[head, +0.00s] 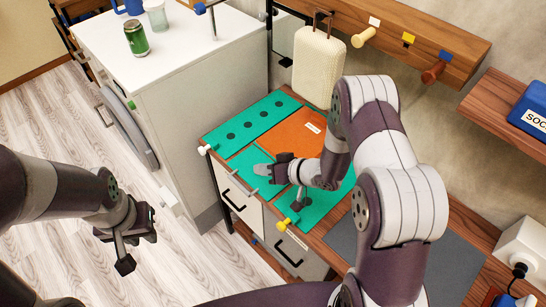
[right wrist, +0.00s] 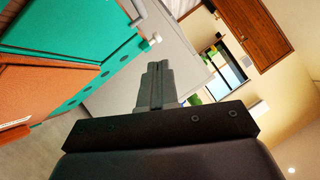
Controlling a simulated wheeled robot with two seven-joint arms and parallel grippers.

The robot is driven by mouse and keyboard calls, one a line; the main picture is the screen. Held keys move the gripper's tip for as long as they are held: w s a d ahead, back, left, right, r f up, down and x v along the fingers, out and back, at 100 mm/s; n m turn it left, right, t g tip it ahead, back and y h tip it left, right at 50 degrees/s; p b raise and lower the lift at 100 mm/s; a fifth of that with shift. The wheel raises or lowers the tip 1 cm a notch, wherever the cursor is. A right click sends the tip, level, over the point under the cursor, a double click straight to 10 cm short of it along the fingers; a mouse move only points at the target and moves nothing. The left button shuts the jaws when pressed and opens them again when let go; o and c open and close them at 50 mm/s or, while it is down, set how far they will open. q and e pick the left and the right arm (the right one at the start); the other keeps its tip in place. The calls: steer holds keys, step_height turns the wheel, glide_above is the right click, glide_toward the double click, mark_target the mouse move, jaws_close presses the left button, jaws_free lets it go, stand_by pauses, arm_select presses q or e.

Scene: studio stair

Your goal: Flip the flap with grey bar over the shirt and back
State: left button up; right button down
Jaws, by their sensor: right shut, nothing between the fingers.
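A teal folding board (head: 252,121) lies on the drawer cabinet in the head view. Its back-left panel has a row of dark dots. An orange panel, seemingly the shirt (head: 290,135), lies in its middle with a small white label. A white-ended bar (head: 204,150) and a yellow one (head: 284,224) stick out at the front edge.
A cream suitcase (head: 318,65) stands behind the board. Pegs (head: 363,37) jut from the wall rail. A grey mat (head: 405,245) lies at right. The floor at left is clear.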

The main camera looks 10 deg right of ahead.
steer(key=n+h+b, duration=0.2)
steer(key=b, duration=0.1)
glide_above(254, 193)
steer(key=s, duration=0.2)
step_height(254, 193, down, 4)
steer(key=shift+s+a+f+t+b, duration=0.1)
steer(key=shift+s+f+t+b, duration=0.1)
steer(key=shift+f+b, duration=0.35)
steer(key=shift+s+a+f+t+b, duration=0.1)
steer(key=shift+f+t+b, duration=0.1)
steer(key=shift+f+b, duration=0.35)
steer(key=shift+s+f+t+b, duration=0.1)
steer(key=shift+f+t+b, duration=0.15)
steer(key=shift+f, duration=0.45)
